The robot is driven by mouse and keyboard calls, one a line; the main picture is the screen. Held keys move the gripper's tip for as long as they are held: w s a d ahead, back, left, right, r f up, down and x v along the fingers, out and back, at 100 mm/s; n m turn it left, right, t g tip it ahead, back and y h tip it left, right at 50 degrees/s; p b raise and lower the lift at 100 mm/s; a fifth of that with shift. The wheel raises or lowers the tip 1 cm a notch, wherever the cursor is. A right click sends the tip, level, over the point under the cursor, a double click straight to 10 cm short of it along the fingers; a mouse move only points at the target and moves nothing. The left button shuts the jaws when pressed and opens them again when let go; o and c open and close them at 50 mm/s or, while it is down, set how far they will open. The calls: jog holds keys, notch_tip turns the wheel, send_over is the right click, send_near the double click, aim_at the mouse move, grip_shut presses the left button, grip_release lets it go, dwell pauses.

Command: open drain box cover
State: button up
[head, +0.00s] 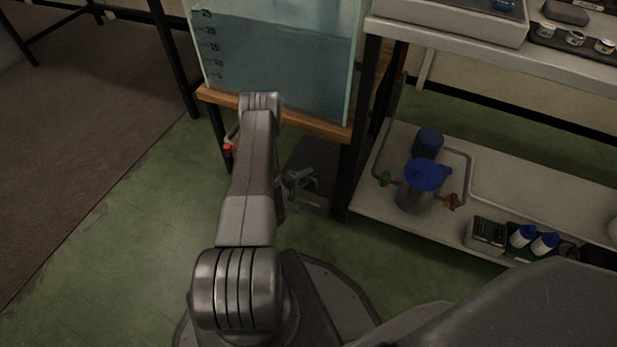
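A dark, flat-topped box (322,158) stands on the green floor under the water tank, and it may be the drain box. Its dark top looks closed, but its left part is hidden by my arm.
The water tank (285,55) rests on a wooden-topped stand (318,127) with dark legs. A red part (227,151) shows left of my arm. A shelf (540,190) at the right holds a blue-lidded canister (418,192) and bottles. Floor at left is clear.

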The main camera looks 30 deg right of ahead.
jog(key=shift+x, duration=1)
grip_shut()
